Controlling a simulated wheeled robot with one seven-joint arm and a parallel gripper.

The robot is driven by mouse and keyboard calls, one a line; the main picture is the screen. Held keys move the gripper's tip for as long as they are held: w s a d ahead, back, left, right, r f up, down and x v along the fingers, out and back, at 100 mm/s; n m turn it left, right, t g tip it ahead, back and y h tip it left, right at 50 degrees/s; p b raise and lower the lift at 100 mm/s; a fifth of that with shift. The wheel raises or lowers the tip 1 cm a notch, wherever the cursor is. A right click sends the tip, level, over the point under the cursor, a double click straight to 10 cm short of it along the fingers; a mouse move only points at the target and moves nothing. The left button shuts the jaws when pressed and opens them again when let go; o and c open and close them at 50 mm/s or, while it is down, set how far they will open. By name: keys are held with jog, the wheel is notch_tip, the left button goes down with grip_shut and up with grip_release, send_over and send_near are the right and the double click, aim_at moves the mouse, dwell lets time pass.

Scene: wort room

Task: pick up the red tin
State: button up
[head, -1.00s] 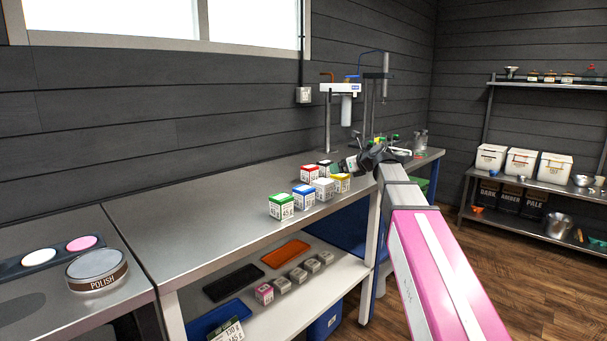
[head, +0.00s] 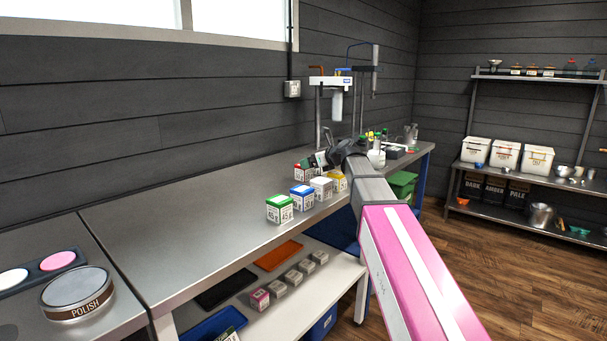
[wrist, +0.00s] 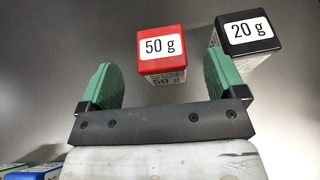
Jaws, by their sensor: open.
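The red tin (wrist: 163,50), a square tin labelled 50 g, stands on the steel bench. In the wrist view it lies just ahead of the gap between the green fingers of my gripper (wrist: 160,82). My gripper is open with nothing held. In the head view the red tin (head: 301,169) is at the back of the tin group, partly hidden by my gripper (head: 318,161), which hangs close beside it. I cannot tell from here whether they touch.
A black tin (wrist: 248,31) labelled 20 g stands close right of the red tin, near the right finger. Green (head: 280,208), blue (head: 302,196), white (head: 321,187) and yellow (head: 339,181) tins stand nearer the bench's front edge. The bench (head: 190,225) is clear to the left.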

jog(key=shift+x, duration=3.1)
jog(key=c, duration=1.1)
